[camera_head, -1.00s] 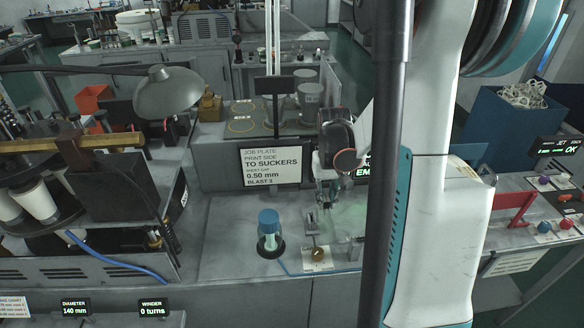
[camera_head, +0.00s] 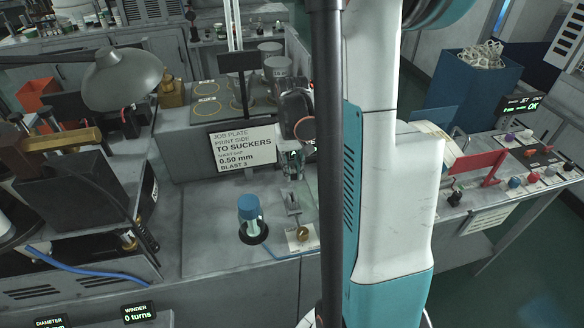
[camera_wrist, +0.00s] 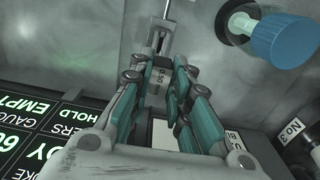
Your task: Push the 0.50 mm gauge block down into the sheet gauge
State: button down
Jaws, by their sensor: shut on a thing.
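The 0.50 mm gauge block (camera_wrist: 158,78) is a pale, narrow piece with its size printed on it. My gripper (camera_wrist: 160,65) is shut on it, with the teal finger pads on both sides. The sheet gauge (camera_wrist: 157,28) appears as a metal fitting with a slot and thin rod beyond the fingertips. In the head view, my gripper (camera_head: 291,168) hangs just behind and above the sheet gauge (camera_head: 292,204) on the bench. I cannot tell whether the block touches the gauge; its lower end is hidden.
A blue-capped bottle (camera_head: 249,212) stands left of the gauge and shows in the wrist view (camera_wrist: 278,40). The job plate sign (camera_head: 243,150) stands behind. A red bracket (camera_head: 480,165) is at right.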

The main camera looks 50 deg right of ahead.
aim_at(292, 180)
jog(key=shift+f+b, duration=1.9)
jog(key=shift+f, duration=0.55)
jog(key=shift+f+b, duration=2.25)
jog(key=shift+b, duration=0.1)
jog(key=c, duration=1.4)
grip_release()
jog(key=shift+r, duration=0.1)
notch_tip(292, 180, up, 12)
jog(key=shift+f, duration=0.1)
